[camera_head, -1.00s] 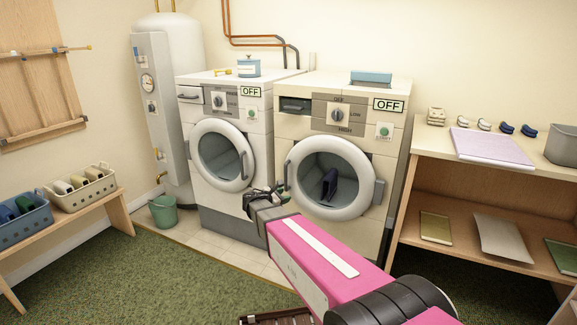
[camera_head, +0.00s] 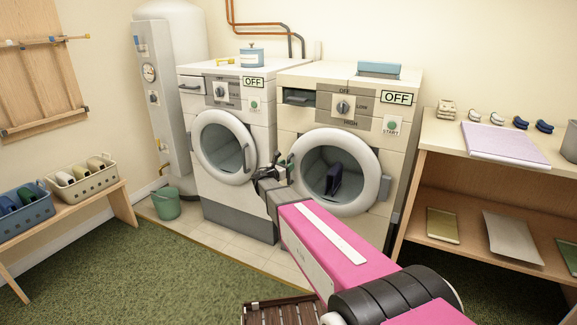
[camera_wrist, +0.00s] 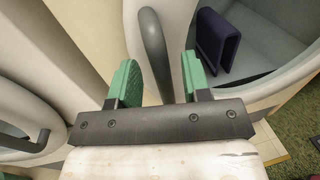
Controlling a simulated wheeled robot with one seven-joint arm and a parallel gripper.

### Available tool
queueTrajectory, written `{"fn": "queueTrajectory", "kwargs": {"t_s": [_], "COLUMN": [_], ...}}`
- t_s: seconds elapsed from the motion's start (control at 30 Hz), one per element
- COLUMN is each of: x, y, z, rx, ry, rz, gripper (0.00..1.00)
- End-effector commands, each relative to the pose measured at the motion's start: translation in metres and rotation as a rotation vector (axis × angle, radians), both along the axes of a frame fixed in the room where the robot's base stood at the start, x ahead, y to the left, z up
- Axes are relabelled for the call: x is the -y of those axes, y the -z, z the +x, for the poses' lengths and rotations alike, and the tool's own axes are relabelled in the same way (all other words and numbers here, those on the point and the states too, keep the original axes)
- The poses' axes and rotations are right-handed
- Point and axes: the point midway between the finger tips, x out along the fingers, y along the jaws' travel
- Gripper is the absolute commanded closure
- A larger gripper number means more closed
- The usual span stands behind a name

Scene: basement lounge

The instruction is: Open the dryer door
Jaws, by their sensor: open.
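The dryer (camera_head: 398,128) is the right-hand machine, with a LOW/HIGH dial and an OFF sign. Its round door (camera_head: 368,180) looks shut, with a dark cloth (camera_head: 334,179) visible behind the window. My gripper (camera_head: 280,166) is at the left side of this door, by its handle. In the wrist view the dark grey vertical handle (camera_wrist: 154,48) lies between the two green fingertips of my gripper (camera_wrist: 160,82). The jaws are apart, one finger on each side of the bar, with gaps visible. The cloth also shows in the wrist view (camera_wrist: 217,40).
The washer (camera_head: 265,120) stands just left of the dryer, its door (camera_head: 205,125) shut. A wooden shelf (camera_head: 440,151) stands close on the right. A green bucket (camera_head: 166,204) is left of the washer. A slatted wooden item (camera_head: 285,314) lies at the bottom. Green carpet is open at left.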

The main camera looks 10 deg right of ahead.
Motion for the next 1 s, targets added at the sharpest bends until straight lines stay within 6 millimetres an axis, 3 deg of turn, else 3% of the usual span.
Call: {"fn": "queueTrajectory", "kwargs": {"t_s": [0.2, 0.5, 0.63, 0.87, 1.0], "x": [0.011, 0.013, 0.012, 0.012, 0.007], "y": [0.0, 0.0, 0.0, 0.0, -0.001], "z": [0.011, 0.011, 0.011, 0.008, -0.005], "rx": [0.0, 0.0, 0.0, 0.0, -0.001], "ry": [0.001, 0.0, 0.0, -0.005, -0.032], "rz": [0.0, 0.0, 0.0, 0.0, -0.001], "gripper": [0.56, 0.56, 0.99, 1.0, 1.0]}}
